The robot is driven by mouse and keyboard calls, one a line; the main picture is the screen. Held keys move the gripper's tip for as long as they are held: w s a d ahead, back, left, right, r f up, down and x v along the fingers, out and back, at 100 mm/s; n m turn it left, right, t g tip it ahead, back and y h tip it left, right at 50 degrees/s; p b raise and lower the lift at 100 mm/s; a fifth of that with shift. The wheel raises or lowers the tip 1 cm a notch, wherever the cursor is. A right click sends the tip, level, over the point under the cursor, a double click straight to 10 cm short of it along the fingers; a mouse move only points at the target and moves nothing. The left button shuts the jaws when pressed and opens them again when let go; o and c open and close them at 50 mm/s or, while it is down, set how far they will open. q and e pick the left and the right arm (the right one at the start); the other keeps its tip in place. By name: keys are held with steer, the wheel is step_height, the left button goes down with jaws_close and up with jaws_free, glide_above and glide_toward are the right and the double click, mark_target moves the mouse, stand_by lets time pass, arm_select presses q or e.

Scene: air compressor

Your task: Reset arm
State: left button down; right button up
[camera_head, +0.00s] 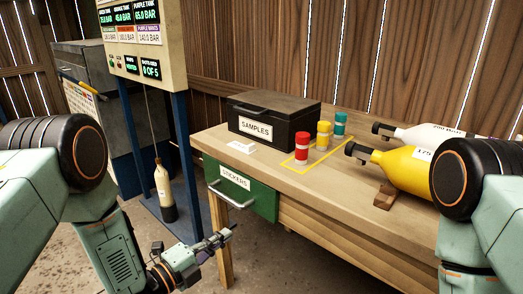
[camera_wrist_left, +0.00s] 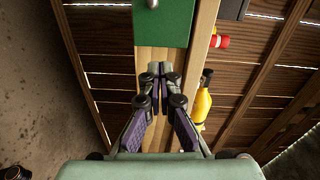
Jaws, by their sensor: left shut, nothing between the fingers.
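My left arm comes in from the left and bends down. My left gripper (camera_head: 222,238) is in front of the workbench, low, below the green drawer marked STICKERS (camera_head: 240,188). In the left wrist view my left gripper (camera_wrist_left: 160,72) has its fingertips together with nothing between them. The green drawer front (camera_wrist_left: 125,22) with its handle shows beyond the fingertips there. Of my right arm only upper links show at the right edge of the head view; its gripper is out of view.
The workbench (camera_head: 330,185) holds a black SAMPLES box (camera_head: 268,122), red (camera_head: 301,148), yellow (camera_head: 323,135) and teal (camera_head: 340,124) canisters, and a yellow bottle (camera_head: 400,170) beside a white one (camera_head: 425,135). A display stand (camera_head: 142,40) with blue posts stands at the left. Bare floor lies below.

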arm_select(q)
steer(key=s+a+f+n+g+y+p, duration=0.1)
steer(key=s+a+f+n+g+y, duration=0.25)
steer(key=s+f+n, duration=0.35)
steer(key=s+a+f+n+g+y, duration=0.2)
steer(key=s+f+n+y, duration=0.2)
steer(key=f+n, duration=0.4)
steer(key=s+a+r+n+g+y+p, duration=0.1)
steer(key=s+n+g, duration=0.3)
steer(key=s, duration=0.8)
steer(key=s+a+r+n+g+y+p, duration=0.1)
steer(key=s+n, duration=0.5)
steer(key=s, duration=0.7)
steer(key=a+g+y+p, duration=0.1)
steer(key=a+g+p, duration=0.1)
steer(key=g, duration=0.1)
steer(key=shift+a+r, duration=0.2)
steer(key=shift+r, duration=0.15)
steer(key=shift+g+y, duration=0.25)
